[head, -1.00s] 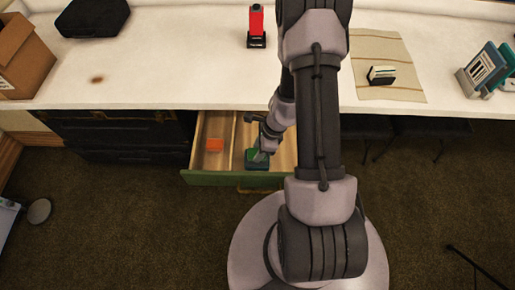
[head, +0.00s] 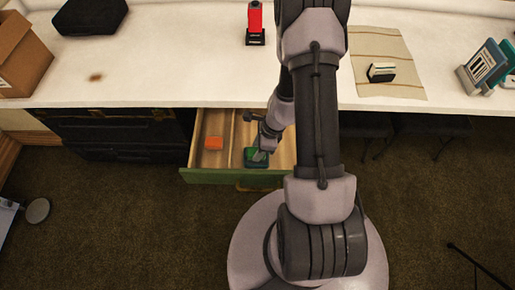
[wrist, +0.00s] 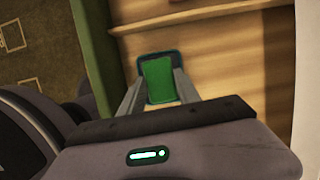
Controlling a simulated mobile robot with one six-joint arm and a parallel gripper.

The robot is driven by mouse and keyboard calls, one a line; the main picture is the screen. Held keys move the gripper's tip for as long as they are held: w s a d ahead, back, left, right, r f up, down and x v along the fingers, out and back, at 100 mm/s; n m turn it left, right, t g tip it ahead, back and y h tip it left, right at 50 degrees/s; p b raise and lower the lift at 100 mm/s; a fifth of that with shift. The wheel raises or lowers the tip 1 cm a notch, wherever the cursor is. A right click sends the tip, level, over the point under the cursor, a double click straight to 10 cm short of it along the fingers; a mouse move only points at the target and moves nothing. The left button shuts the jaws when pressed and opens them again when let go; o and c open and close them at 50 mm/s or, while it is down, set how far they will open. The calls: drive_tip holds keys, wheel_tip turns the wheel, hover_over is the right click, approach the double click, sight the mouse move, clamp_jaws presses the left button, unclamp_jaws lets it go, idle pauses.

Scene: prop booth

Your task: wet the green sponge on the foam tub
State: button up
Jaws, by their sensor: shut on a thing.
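The green sponge (wrist: 158,78) is between the two fingers of my gripper (wrist: 155,95), which is shut on it. The dark teal foam tub (wrist: 146,54) shows as a rim around and below the sponge. I cannot tell how firmly the sponge touches it. In the head view my gripper (head: 262,157) points down into the right part of an open drawer with a green front (head: 215,177), over the sponge and tub, which partly blend together there.
An orange block (head: 213,143) lies in the drawer's left part, past a divider.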

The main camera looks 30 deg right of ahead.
drive_tip(key=shift+s+f+b, duration=0.1)
drive_tip(key=shift+f+b, duration=0.35)
drive_tip(key=shift+b, duration=0.15)
idle(1.2)
wheel_tip(320, 180, up, 7)
drive_tip(key=p, duration=0.6)
drive_tip(key=shift+r, duration=0.15)
idle(0.4)
